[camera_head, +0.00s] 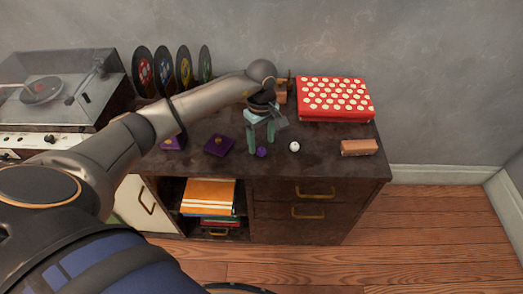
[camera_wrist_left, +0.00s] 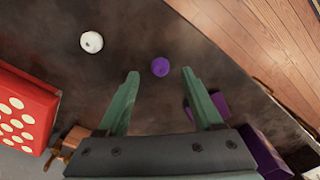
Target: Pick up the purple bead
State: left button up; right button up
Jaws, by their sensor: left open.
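The purple bead (camera_head: 262,152) rests on the dark top of the cabinet (camera_head: 320,160), near its front edge. In the left wrist view the bead (camera_wrist_left: 160,67) lies just beyond the fingertips and between their lines, touching neither. My left gripper (camera_head: 262,142) is open and points down at the cabinet top, with its green fingers spread beside and behind the bead. In the left wrist view the open left gripper (camera_wrist_left: 160,75) has nothing between its fingers. My right gripper does not show.
A white bead (camera_head: 294,146) lies right of the purple one. A purple box (camera_head: 219,146) stands to the left, a brown block (camera_head: 359,147) to the right. A red dotted box (camera_head: 335,98), upright records (camera_head: 163,72) and a turntable (camera_head: 58,95) stand farther back.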

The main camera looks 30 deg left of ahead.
aim_at(261, 149)
pick_arm(q)
jog(key=shift+f, duration=1.5)
jog(key=shift+c, duration=0.4)
grip_shut()
